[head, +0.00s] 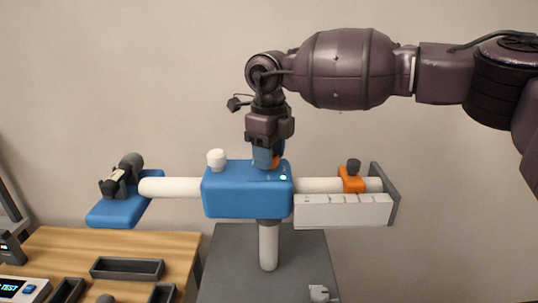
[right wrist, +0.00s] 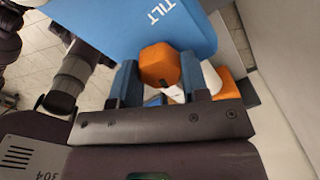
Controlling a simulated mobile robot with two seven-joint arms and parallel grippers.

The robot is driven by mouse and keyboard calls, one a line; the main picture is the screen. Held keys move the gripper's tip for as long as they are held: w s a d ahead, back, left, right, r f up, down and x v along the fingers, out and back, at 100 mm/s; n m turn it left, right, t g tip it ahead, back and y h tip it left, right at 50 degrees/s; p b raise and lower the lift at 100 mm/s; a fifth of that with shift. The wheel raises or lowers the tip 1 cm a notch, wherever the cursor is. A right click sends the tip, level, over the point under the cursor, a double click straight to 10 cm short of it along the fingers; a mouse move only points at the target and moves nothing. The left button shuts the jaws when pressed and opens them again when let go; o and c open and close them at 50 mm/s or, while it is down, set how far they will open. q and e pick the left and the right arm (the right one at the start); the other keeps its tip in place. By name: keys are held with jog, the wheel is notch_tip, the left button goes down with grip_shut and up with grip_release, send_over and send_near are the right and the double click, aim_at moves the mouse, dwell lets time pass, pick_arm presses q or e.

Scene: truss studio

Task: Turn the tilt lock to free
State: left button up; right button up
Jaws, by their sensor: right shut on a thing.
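The tilt lock is an orange knob (right wrist: 160,66) on the blue housing (head: 230,195) at the top of the post. The housing carries the word TILT in the right wrist view (right wrist: 120,30). My right gripper (head: 268,160) points down from above onto the right part of the housing's top. In the wrist view its two blue fingers (right wrist: 160,82) stand either side of the orange knob, and it is shut on it. My left gripper is not in view.
A white knob (head: 216,160) stands on the housing, left of my gripper. A white bar carries a blue plate (head: 125,211) with a dark device at left and an orange slider (head: 351,180) at right. A wooden table (head: 100,246) with dark trays is lower left.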

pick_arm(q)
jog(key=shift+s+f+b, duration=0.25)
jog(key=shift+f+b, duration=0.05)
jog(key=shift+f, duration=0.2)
pick_arm(e)
jog(key=shift+n, duration=1.8)
jog(key=shift+r, duration=0.1)
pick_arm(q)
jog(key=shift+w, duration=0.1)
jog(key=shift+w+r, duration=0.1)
pick_arm(e)
jog(key=o, duration=0.9)
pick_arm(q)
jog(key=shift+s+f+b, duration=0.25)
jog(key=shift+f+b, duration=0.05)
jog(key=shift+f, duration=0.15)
pick_arm(e)
notch_tip(320, 180, up, 9)
jog(key=shift+r, duration=0.9)
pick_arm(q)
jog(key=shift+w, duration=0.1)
